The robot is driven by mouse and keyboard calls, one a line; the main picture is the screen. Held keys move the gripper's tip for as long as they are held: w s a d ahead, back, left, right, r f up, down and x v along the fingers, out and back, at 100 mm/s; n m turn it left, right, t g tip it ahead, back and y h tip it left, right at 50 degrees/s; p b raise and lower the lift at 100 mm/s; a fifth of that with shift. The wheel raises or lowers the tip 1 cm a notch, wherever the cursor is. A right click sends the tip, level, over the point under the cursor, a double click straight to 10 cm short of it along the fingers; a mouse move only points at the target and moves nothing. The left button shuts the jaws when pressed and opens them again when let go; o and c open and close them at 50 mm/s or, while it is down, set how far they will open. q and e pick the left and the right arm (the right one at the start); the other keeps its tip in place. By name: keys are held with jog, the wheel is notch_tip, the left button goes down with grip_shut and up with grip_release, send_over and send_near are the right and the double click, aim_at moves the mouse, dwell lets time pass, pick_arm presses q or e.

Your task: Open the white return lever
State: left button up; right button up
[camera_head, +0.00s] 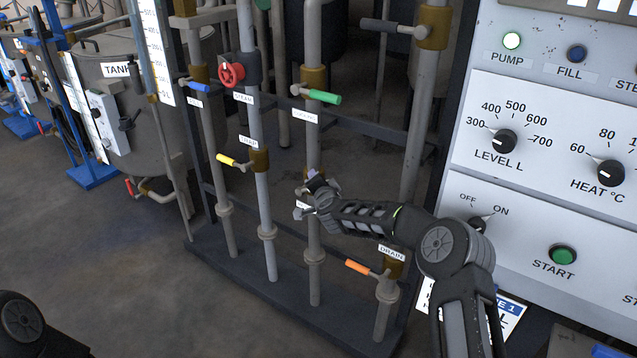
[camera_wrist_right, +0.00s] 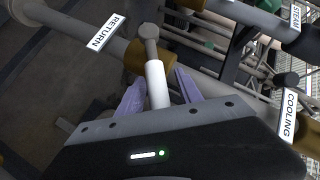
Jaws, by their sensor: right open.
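The white return lever (camera_wrist_right: 157,84) shows in the right wrist view, with a grey stem joining it to a brass valve body (camera_wrist_right: 146,56). The RETURN label (camera_wrist_right: 106,33) is on the pipe beside it. My right gripper (camera_wrist_right: 159,78) is open, with one lilac finger on each side of the white handle. A gap shows on both sides, so it is not clamped. In the head view my right gripper (camera_head: 314,186) is at the middle pipe's lower valve and hides the lever. My left gripper is out of view.
A green COOLING lever (camera_head: 323,97) is above, a yellow lever (camera_head: 228,159) and red wheel (camera_head: 231,75) are left, and an orange DRAIN lever (camera_head: 358,267) is below. The control panel (camera_head: 545,120) stands right. Open floor (camera_head: 110,260) lies left.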

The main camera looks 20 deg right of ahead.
jog(key=d+v, duration=0.1)
jog(key=v, duration=0.6)
jog(key=shift+s+a, duration=0.4)
jog(key=shift+a, duration=0.15)
jog(key=shift+r, duration=0.1)
